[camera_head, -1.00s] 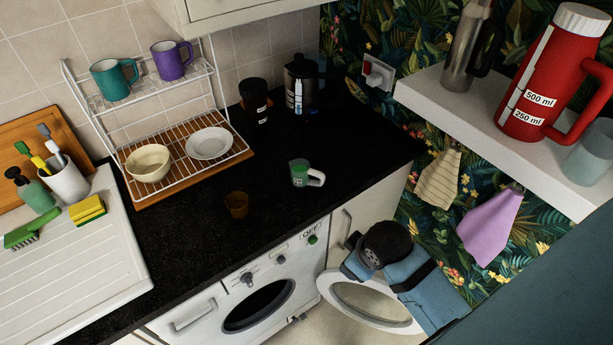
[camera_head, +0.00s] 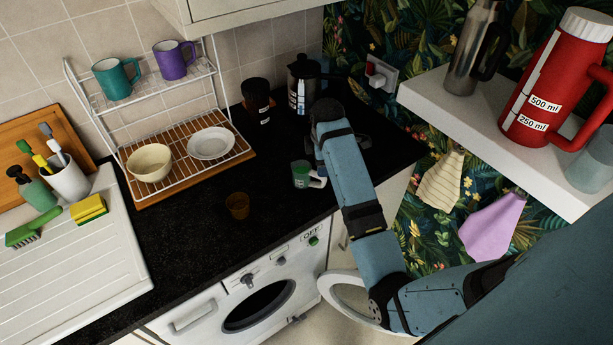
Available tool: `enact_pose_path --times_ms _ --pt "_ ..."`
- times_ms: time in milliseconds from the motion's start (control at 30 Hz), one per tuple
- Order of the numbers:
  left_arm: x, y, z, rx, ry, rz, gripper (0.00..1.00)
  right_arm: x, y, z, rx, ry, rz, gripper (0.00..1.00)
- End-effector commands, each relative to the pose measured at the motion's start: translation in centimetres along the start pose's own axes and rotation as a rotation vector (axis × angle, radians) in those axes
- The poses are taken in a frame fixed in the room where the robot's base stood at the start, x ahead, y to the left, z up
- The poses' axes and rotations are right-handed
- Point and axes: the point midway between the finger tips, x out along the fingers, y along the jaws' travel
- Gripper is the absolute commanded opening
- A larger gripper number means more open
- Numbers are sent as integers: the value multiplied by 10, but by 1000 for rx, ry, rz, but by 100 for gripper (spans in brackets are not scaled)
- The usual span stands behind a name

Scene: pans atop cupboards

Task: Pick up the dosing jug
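Two vessels could be the dosing jug, and I cannot tell from the frame which is meant. A small white cup with a handle and a green inside (camera_head: 301,175) stands on the black worktop above the washing machine. A large red jug (camera_head: 545,95) with a white lid and "500 ml" and "250 ml" labels stands on the white shelf at upper right. My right arm reaches from lower right over the worktop, its blue links close to the small cup's handle side. My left gripper is not in view.
A black canister (camera_head: 257,100) and a dark pot (camera_head: 302,82) stand at the back. A dish rack (camera_head: 185,150) is on the left. The washing machine (camera_head: 265,300) door is open below.

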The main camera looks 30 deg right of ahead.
Motion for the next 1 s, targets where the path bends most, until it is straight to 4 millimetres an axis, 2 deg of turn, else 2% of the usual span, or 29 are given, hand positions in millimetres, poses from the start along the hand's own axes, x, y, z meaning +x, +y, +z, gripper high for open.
enact_pose_path --times_ms 100,200,467,700,833,1000 --pt "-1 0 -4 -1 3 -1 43 25 0 0 1 -1 -3 64" --pt "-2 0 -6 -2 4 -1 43 41 0 0 1 -1 -2 64" --pt "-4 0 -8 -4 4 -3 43 62 0 1 2 0 -1 64" --pt "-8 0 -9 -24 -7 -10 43 96 0 5 2 0 -1 64" --pt "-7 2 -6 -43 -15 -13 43 107 0 5 2 0 1 64" --pt "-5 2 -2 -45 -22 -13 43 109 0 5 2 0 2 64"
